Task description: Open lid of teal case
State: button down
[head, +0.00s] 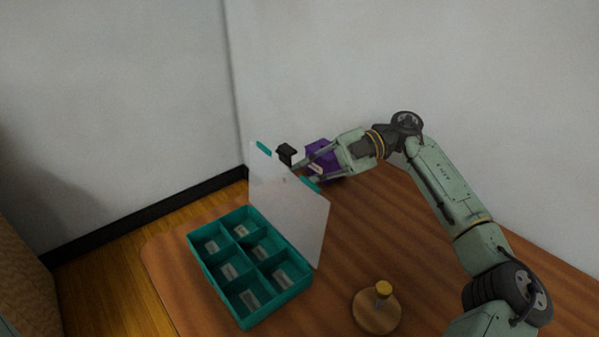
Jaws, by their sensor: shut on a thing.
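The teal case (249,267) lies on the wooden table at the left, with its tray facing up. Its compartments hold pale label-like rectangles. Its translucent whitish lid (290,208) stands raised, roughly upright, along the case's right side. Teal tabs and a black handle (287,153) show at the lid's upper edge. My gripper (298,166) reaches in from the right to that edge and is shut at the black handle. The lid and fingers partly hide the contact.
A purple box-like thing (320,154) shows behind my gripper, partly covered by it. A round wooden base with an upright knob (377,306) stands right of the case. The bare table (400,235) is clear between it and my arm. Walls rise behind.

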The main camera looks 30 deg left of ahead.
jog(key=shift+w+d+f, duration=0.25)
jog(key=shift+w+f, duration=0.3)
jog(key=shift+w, duration=0.1)
jog(key=c, duration=1.8)
grip_release()
jog(key=shift+f, duration=0.1)
jog(key=shift+c, duration=0.2)
jog(key=o, duration=0.4)
jog(key=shift+c, duration=0.2)
jog(key=shift+r, duration=0.2)
jog(key=v, duration=0.7)
jog(key=shift+w, duration=0.25)
jog(key=shift+d+r, duration=0.1)
